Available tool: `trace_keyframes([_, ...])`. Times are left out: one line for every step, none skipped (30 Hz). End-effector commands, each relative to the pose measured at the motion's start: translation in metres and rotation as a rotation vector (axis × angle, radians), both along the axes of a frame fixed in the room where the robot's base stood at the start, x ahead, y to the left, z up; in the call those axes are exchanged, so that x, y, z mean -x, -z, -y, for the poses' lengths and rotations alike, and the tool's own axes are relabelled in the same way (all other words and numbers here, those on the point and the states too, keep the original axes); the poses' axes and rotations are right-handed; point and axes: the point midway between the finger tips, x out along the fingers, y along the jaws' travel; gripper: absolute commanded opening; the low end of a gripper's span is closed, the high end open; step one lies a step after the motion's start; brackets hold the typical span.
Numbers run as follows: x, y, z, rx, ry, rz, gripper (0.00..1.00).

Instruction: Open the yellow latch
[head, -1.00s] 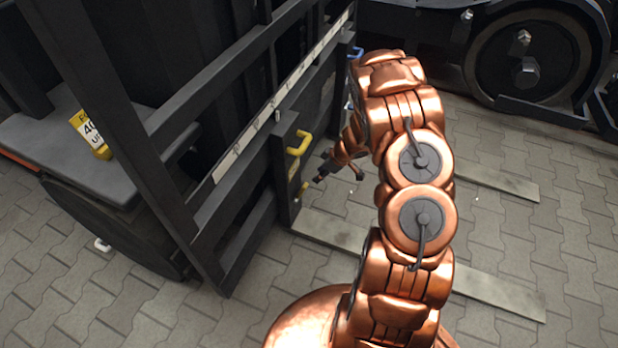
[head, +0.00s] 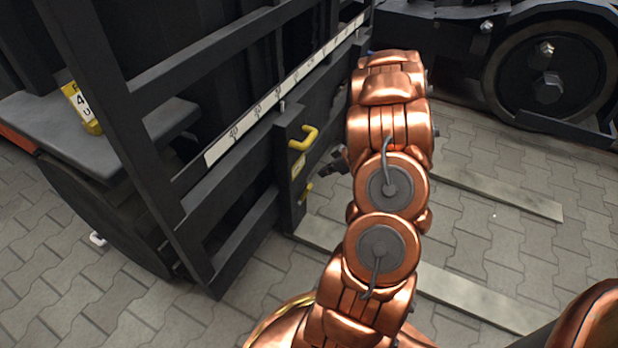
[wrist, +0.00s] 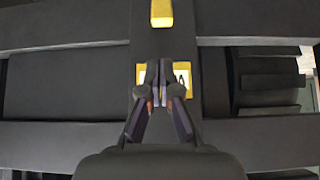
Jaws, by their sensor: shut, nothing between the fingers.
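A yellow handle-shaped latch (head: 304,138) sticks out from a dark upright post on the side of the black frame. In the wrist view a yellow piece (wrist: 161,13), apparently this latch, shows at the top edge, cut off. A smaller yellow piece (head: 305,194) sits lower on the same post. My gripper (head: 333,162) is beside the post, a little below and right of the latch, partly hidden by my arm. In the wrist view my gripper (wrist: 160,66) has its fingertips together in front of a yellow-edged label (wrist: 181,76), below the latch, holding nothing.
The black barred frame (head: 165,205) carries a white scale strip (head: 258,112). A yellow tag (head: 81,107) stands on a grey ledge at left. A large wheel (head: 545,82) is at back right. Paving with flat pale strips (head: 480,295) lies open on the right.

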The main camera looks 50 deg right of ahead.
Motion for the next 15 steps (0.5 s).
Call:
trace_keyframes([-0.005, 0.007, -0.003, 0.000, -0.004, 0.000, 0.00])
trace_keyframes([-0.008, 0.010, -0.004, -0.001, -0.006, 0.000, 0.00])
trace_keyframes([-0.012, 0.015, -0.006, 0.000, -0.008, -0.001, 0.00])
trace_keyframes([-0.015, 0.019, -0.008, 0.000, -0.008, -0.001, 0.00])
trace_keyframes([-0.019, 0.024, -0.009, -0.001, -0.010, 0.000, 0.00])
trace_keyframes([-0.024, 0.029, -0.011, -0.002, -0.011, 0.001, 0.00])
trace_keyframes([-0.027, 0.033, -0.012, -0.003, -0.011, 0.000, 0.00])
trace_keyframes([-0.030, 0.037, -0.013, -0.004, -0.011, 0.000, 0.00])
trace_keyframes([-0.034, 0.043, -0.015, -0.003, -0.012, 0.000, 0.00])
trace_keyframes([-0.037, 0.046, -0.016, -0.003, -0.012, 0.000, 0.00])
trace_keyframes([-0.040, 0.050, -0.017, -0.003, -0.012, 0.000, 0.00])
trace_keyframes([-0.044, 0.054, -0.018, -0.003, -0.012, -0.001, 0.00])
trace_keyframes([-0.046, 0.057, -0.018, -0.002, -0.011, -0.002, 0.00])
trace_keyframes([-0.048, 0.060, -0.018, -0.001, -0.011, -0.001, 0.00])
trace_keyframes([-0.051, 0.063, -0.018, -0.001, -0.010, -0.001, 0.00])
